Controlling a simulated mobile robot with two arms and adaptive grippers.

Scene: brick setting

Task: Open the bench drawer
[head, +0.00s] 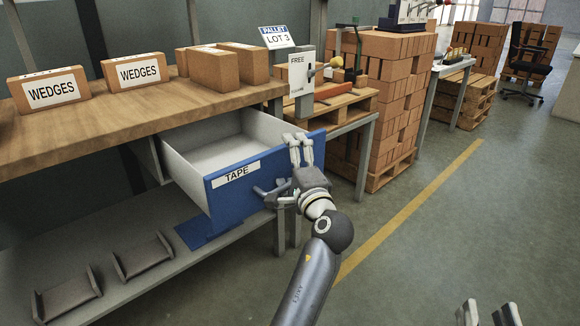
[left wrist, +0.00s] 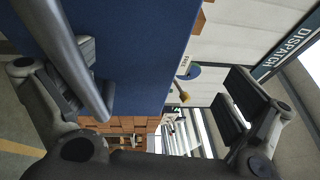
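The bench drawer has a blue front (head: 225,192) labelled TAPE and stands well out from under the wooden bench top (head: 150,110). Its pale inside (head: 220,150) looks empty. My left gripper (head: 287,172) is at the right end of the drawer front, its fingers spread. In the left wrist view the blue front (left wrist: 135,50) lies between the two spread fingers, and a grey bar handle (left wrist: 68,55) crosses the left finger. I cannot tell whether a finger touches the handle. My right gripper (head: 487,314) shows only two separated fingertips at the bottom edge.
WEDGES boxes (head: 48,90) and plain cartons (head: 225,62) stand on the bench. A lower shelf (head: 120,262) holds dark trays below the drawer. A brick stack on a pallet (head: 390,100) stands behind right. The floor (head: 440,230) right of the drawer is clear.

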